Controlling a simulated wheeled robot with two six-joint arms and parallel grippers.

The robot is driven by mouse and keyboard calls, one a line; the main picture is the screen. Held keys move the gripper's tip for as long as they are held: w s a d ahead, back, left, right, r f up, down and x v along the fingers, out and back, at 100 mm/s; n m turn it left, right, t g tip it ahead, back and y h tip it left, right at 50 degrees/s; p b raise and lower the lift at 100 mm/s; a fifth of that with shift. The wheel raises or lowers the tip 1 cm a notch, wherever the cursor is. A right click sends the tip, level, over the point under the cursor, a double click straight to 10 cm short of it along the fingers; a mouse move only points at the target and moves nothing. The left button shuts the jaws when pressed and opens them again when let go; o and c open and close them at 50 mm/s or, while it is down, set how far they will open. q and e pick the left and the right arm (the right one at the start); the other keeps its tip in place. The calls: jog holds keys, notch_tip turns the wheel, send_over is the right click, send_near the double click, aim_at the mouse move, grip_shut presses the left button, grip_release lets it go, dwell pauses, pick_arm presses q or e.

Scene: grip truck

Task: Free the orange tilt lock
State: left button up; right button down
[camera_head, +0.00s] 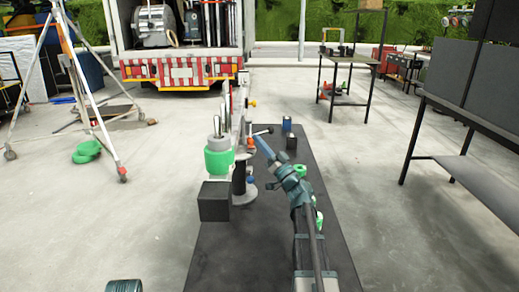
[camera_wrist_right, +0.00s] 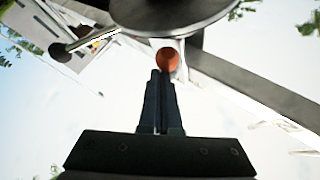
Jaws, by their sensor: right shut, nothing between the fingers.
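The orange tilt lock shows as a round orange knob (camera_wrist_right: 167,60) in the right wrist view, just beyond my fingertips and below a dark round disc. In the head view a small orange piece (camera_head: 251,143) sits on the equipment by the tip of my right arm. My right gripper (camera_head: 258,138) points at it; in the wrist view its two fingers (camera_wrist_right: 160,76) are closed together with nothing between them. The fingertips are very near the knob; I cannot tell whether they touch it.
A dark mat (camera_head: 222,262) lies under the equipment. A black box (camera_head: 214,201) and a green-banded grey cylinder (camera_head: 219,158) stand left of my right arm. A tripod (camera_head: 88,85) is at left, the truck (camera_head: 180,72) behind, and a dark shelf rack (camera_head: 470,178) at right.

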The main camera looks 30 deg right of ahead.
jog(key=shift+w+d+f, duration=0.25)
jog(key=shift+w+d, duration=0.05)
jog(key=shift+w, duration=0.35)
jog(key=shift+b, duration=0.3)
jog(key=shift+f, duration=0.1)
